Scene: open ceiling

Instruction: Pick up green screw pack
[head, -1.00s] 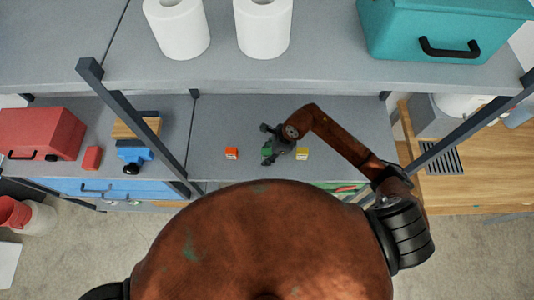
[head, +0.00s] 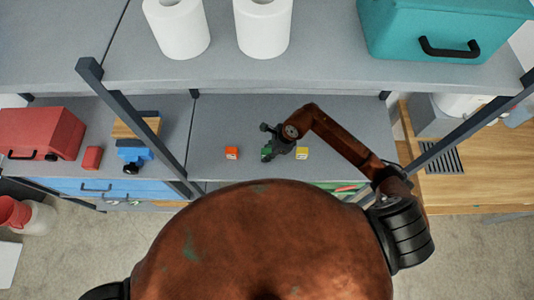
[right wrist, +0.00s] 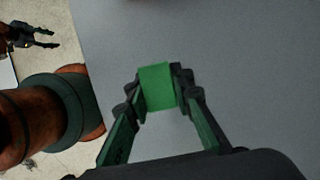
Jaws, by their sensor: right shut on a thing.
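The green screw pack (head: 266,153) is a small green block on the grey lower shelf, between an orange pack (head: 231,153) and a yellow pack (head: 302,153). My right gripper (head: 270,148) reaches it from above and partly covers it in the head view. In the right wrist view, the fingers of the right gripper (right wrist: 158,88) are shut on the opposite sides of the green pack (right wrist: 157,86). I cannot tell whether the pack is clear of the shelf. My left gripper (right wrist: 45,38) shows small at the upper left of the right wrist view, its fingers apart and empty.
An upper shelf (head: 330,72) with two paper rolls (head: 264,25) and a teal toolbox (head: 440,30) overhangs the lower shelf (head: 340,125). Slanted posts (head: 130,125) stand at both sides. A red toolbox (head: 40,133) sits at the left.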

